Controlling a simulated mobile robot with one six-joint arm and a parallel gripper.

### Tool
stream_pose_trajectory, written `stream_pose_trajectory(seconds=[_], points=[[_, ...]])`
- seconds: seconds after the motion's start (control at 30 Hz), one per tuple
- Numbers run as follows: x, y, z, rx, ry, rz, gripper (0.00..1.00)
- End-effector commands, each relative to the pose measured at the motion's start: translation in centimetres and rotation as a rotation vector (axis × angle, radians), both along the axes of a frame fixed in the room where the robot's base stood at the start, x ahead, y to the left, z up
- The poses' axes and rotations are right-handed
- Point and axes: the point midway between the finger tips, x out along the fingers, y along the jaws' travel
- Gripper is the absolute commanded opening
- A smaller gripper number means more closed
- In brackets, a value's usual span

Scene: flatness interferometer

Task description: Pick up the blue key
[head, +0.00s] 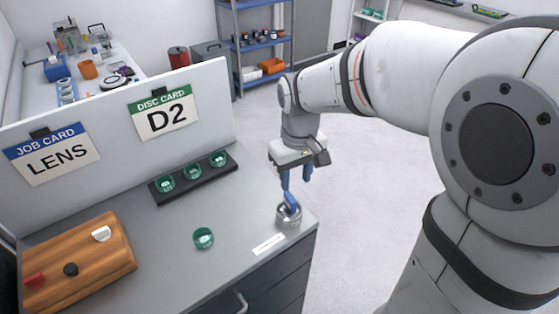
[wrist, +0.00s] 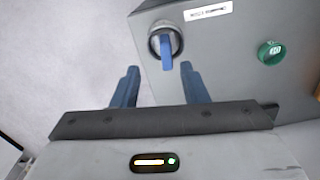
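The blue key (head: 291,203) stands in a round metal holder (head: 289,221) near the right front corner of the grey bench. In the wrist view the key (wrist: 167,52) sticks up from the holder's dark opening. My gripper (head: 297,181) hangs over the holder, fingers pointing down. In the wrist view my gripper (wrist: 159,80) has its two blue fingers well apart with nothing between them. The key lies beyond the fingertips, roughly in line with the gap. In the head view one finger partly overlaps the key's top, so contact is hard to judge there.
A green disc (head: 203,238) lies left of the holder, near a white label (head: 269,244). A black rack (head: 175,194) with green discs stands behind. A wooden board (head: 105,263) with coloured pieces is at left. A white panel (head: 212,100) with cards backs the bench.

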Motion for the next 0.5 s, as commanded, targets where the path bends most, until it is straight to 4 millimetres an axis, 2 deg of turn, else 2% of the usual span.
stream_pose_trajectory(seconds=[0.1,0.5], points=[[0.5,0.9,-0.9,-0.005,0.016,0.027,0.40],[0.3,1.1,-5.5,-0.005,0.020,0.028,0.40]])
